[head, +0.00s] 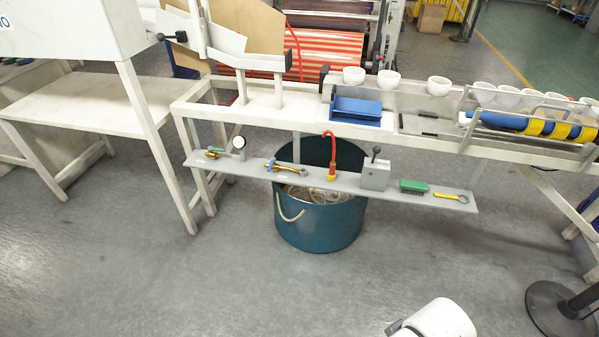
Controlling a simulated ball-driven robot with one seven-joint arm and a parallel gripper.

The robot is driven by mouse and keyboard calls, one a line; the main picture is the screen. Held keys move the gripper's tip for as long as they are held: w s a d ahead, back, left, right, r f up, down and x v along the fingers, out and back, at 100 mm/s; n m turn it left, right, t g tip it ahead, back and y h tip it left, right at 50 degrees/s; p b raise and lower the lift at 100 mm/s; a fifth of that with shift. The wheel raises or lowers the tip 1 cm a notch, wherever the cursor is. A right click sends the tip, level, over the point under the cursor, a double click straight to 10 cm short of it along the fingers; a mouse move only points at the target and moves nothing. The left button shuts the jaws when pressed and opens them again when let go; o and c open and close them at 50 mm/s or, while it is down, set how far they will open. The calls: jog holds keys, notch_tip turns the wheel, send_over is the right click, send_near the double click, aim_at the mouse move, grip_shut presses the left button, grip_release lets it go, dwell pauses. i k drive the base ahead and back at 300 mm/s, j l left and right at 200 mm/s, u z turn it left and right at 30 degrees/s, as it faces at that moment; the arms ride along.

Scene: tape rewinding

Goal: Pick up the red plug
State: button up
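The red plug (332,160) appears to be the red, hook-shaped piece with a yellowish lower part. It stands upright on the narrow grey shelf (350,181), near the shelf's middle, in front of the dark teal bucket. Nothing covers it. A white rounded part of what looks like my arm shows at the bottom edge, well below and to the right of the shelf. My gripper's fingers are not in view.
On the shelf are a gauge (238,143), a blue-handled brass fitting (286,167), a grey lever box (375,174), a green brush (413,186) and a yellow tool (450,197). The bucket (322,226) stands below. A black post base (551,312) is at right. Floor in front is clear.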

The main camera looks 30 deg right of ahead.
aim_at(332, 163)
jog(key=i+l+u, duration=0.65)
jog(key=i+l, duration=0.2)
jog(key=l, duration=0.2)
jog(key=i+l, duration=0.2)
jog(key=l, duration=0.15)
jog(key=i+l+u, duration=0.1)
jog(key=l, duration=0.3)
jog(key=i+l, duration=0.25)
jog(key=l, duration=0.15)
